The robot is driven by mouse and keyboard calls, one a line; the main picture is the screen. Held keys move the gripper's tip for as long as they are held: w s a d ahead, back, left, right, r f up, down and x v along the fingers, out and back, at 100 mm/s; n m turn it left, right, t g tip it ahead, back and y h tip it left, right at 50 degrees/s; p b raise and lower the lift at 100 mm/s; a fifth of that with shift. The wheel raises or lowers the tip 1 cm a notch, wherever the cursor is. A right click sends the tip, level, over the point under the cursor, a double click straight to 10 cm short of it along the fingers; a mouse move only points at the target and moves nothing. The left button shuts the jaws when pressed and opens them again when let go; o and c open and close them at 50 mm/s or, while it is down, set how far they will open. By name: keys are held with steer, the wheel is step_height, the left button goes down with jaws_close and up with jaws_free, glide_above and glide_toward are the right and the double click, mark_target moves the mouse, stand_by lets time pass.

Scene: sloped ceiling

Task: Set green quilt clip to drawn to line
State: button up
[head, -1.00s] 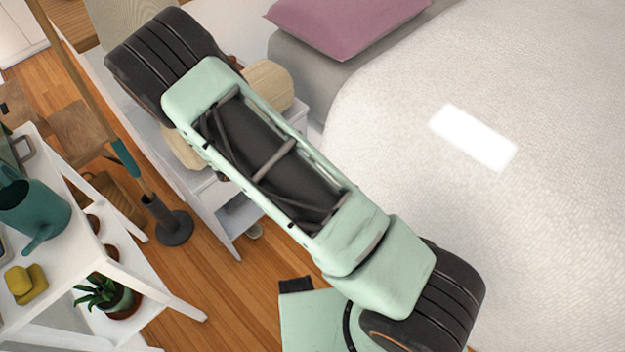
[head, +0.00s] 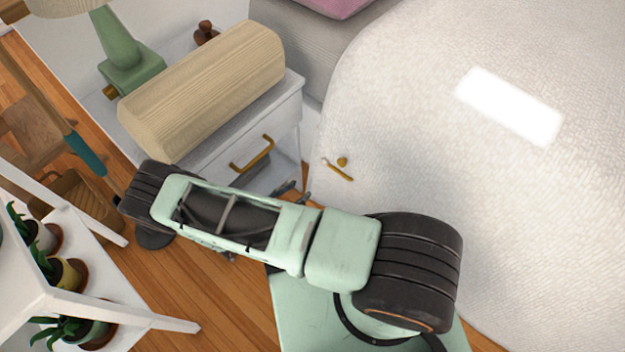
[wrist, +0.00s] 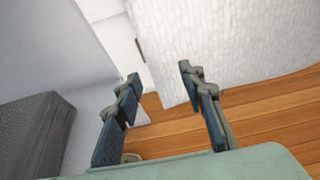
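No green quilt clip can be made out. A small gold bar with a round gold knob (head: 342,162) shows on the near side edge of the white quilt (head: 430,150), right of the nightstand. My gripper (head: 297,191) is partly hidden behind my arm in the head view, low between the nightstand and the bed, left of and below the gold piece. In the wrist view my gripper (wrist: 160,74) is open and empty, its dark fingers well apart. The white quilt (wrist: 210,40) hangs ahead of the fingers. A small dark mark (wrist: 140,50) shows beside it, too small to identify.
The white nightstand (head: 287,117) with a gold drawer handle (head: 252,155) stands close left of the bed. It holds a beige bolster-like block (head: 205,90) and a green lamp (head: 128,55). A white plant shelf (head: 85,285) stands at left. Wood floor (head: 195,310) is open between.

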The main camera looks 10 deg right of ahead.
mark_target(317, 178)
steer(key=b+x, duration=0.2)
steer(key=x, duration=0.7)
steer(key=shift+w+d+f, duration=0.1)
steer(key=shift+w+d, duration=0.1)
steer(key=shift+d, duration=0.15)
jaws_close()
